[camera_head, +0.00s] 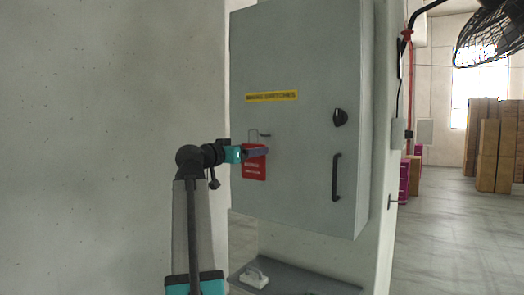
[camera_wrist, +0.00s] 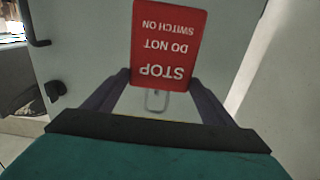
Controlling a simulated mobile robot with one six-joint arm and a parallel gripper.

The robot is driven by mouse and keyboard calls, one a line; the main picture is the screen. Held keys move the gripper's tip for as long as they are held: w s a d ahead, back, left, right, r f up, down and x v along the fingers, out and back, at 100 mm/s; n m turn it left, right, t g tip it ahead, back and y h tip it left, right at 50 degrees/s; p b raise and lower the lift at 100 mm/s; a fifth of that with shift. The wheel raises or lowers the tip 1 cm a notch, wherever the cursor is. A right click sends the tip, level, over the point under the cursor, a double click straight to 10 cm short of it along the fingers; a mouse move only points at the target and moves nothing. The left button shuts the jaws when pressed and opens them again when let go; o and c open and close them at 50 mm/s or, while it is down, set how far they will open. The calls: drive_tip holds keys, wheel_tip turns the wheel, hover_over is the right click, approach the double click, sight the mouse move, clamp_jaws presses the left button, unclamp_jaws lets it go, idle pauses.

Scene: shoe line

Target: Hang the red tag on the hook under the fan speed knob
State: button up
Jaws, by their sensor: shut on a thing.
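The red tag (camera_head: 254,167) is in front of the grey cabinet door, held by my gripper (camera_head: 257,152). In the wrist view the tag (camera_wrist: 166,45) reads "STOP DO NOT SWITCH ON" upside down, between the fingertips (camera_wrist: 160,80). Its wire loop (camera_wrist: 155,101) sticks out past its edge. In the head view a small hook (camera_head: 265,134) is beside the loop, below a yellow label; I cannot tell whether they touch. A black knob (camera_head: 339,117) is on the door. Another small hook-like piece (camera_head: 392,202) is on the wall edge to the right. No fan speed knob is clearly identifiable.
The cabinet (camera_head: 300,55) has a black handle (camera_head: 336,178). A grey shelf (camera_head: 310,283) below holds a white object (camera_head: 254,277). A small grey box (camera_head: 397,133) is on the wall edge. A black fan (camera_head: 490,35) and stacked boxes (camera_head: 488,155) are at the right.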

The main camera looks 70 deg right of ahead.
drive_tip(key=shift+x, duration=1.75)
drive_tip(key=x, duration=0.2)
drive_tip(key=f+x, duration=0.1)
drive_tip(key=x, duration=0.1)
drive_tip(key=shift+s+p, duration=0.15)
drive_tip(key=shift+p, duration=0.25)
drive_tip(key=shift+d, duration=0.1)
drive_tip(key=shift+w, duration=0.2)
drive_tip(key=shift+f+b, duration=0.25)
drive_tip(key=shift+b, duration=0.05)
drive_tip(key=o, duration=1.1)
